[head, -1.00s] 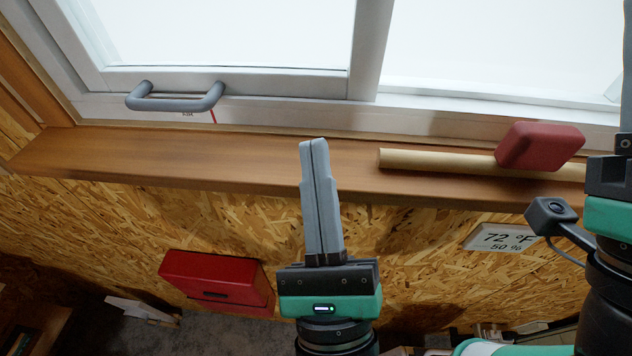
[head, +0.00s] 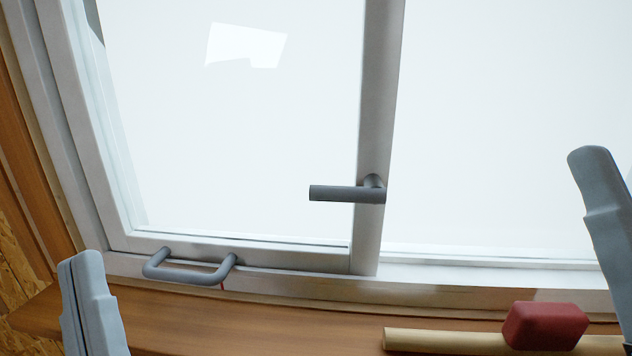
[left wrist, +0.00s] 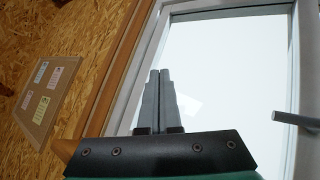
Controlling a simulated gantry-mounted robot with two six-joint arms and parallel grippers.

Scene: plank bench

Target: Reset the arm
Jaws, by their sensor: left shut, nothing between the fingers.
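My left gripper (head: 80,262) is at the lower left of the head view, its two grey fingers together and empty. It is in front of the sill, left of the window's pull handle and apart from it in the picture. In the left wrist view its shut fingers (left wrist: 156,100) point up against the window pane. My right gripper (head: 597,170) is cut off by the right edge of the head view. One grey finger shows clearly, and its jaw gap cannot be made out.
A white window has a grey pull handle (head: 190,275) at the bottom and a grey lever handle (head: 345,193) on its upright. A red block (head: 545,326) rests on a tan rod (head: 440,341) on the wooden sill (head: 260,325). A board with papers (left wrist: 42,90) hangs left in the wrist view.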

